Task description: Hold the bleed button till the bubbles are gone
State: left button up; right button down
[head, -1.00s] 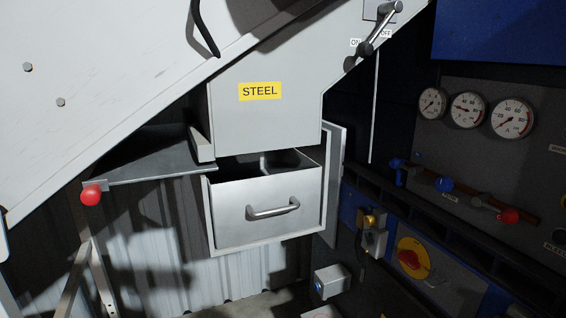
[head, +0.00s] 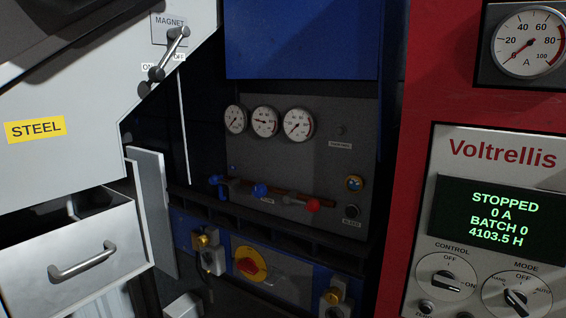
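The bleed button (head: 351,211) is a small dark round button low on the right of the dark gauge panel (head: 300,160) in the head view. A label that seems to read BLEED sits just under it. A copper-coloured pipe (head: 286,196) with a blue valve knob (head: 259,190) and a red one (head: 313,205) runs to its left. A small round fitting (head: 354,183) with a yellowish and blue face sits above the button; whether bubbles show in it is too small to tell. Neither of my grippers is in view.
A red cabinet (head: 411,120) marked Voltrellis stands close on the right, its display (head: 500,212) reading STOPPED. A steel drawer (head: 75,245) juts out at the left, below the MAGNET lever (head: 170,52). A ledge (head: 280,232) runs below the gauge panel.

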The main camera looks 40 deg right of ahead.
aim_at(351, 211)
jog(key=z, duration=1.55)
